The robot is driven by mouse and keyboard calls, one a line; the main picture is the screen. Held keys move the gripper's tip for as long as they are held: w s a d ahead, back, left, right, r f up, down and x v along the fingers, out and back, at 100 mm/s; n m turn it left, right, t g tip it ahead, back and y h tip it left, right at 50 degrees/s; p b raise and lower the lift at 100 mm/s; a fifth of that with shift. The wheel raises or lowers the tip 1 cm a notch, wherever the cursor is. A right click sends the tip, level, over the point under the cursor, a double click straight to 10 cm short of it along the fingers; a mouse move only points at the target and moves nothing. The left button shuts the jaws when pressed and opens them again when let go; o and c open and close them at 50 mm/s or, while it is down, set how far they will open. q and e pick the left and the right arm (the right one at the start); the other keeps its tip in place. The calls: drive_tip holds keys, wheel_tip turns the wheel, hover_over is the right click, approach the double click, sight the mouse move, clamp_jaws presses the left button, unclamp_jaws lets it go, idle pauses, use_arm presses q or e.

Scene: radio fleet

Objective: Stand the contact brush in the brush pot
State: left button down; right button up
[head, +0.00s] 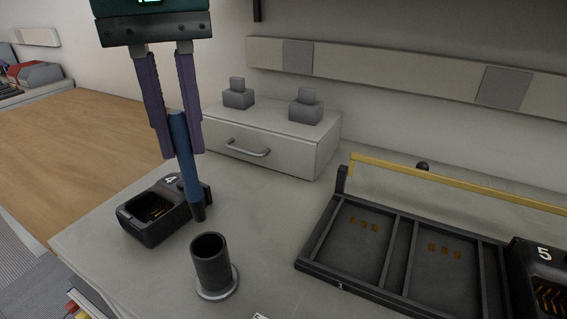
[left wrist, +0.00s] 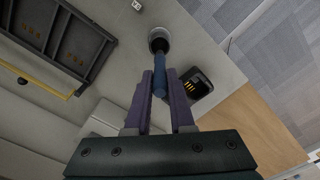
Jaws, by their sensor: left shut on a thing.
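The contact brush (head: 184,150) has a blue handle and a dark lower end. My left gripper (head: 179,154) is shut on its handle, and the brush hangs nearly upright, dark end down. The brush pot (head: 212,266) is a dark, open-topped cylinder on a pale round base, standing on the grey worktop. In the head view the brush's lower end shows just above and left of the pot's mouth, apart from it. In the left wrist view the brush (left wrist: 161,75) points at the pot (left wrist: 157,34) and overlaps its opening. My right gripper is not in view.
A black charger marked 4 (head: 150,220) stands close behind and left of the pot. A dark compartment tray (head: 397,226) with a yellow bar (head: 440,180) lies to the right, beside a charger marked 5 (head: 543,272). A drawer unit (head: 262,150) stands behind.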

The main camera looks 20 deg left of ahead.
use_arm(q)
hover_over(201, 218)
drive_tip(key=f, duration=0.6)
drive_tip(key=shift+w+a+f, duration=0.15)
drive_tip(key=shift+w+a, duration=0.05)
drive_tip(key=shift+a, duration=0.1)
drive_tip(key=shift+f, duration=2.65)
drive_tip(key=shift+f, duration=0.2)
drive_tip(key=c, duration=0.8)
unclamp_jaws()
drive_tip(key=shift+r, duration=0.1)
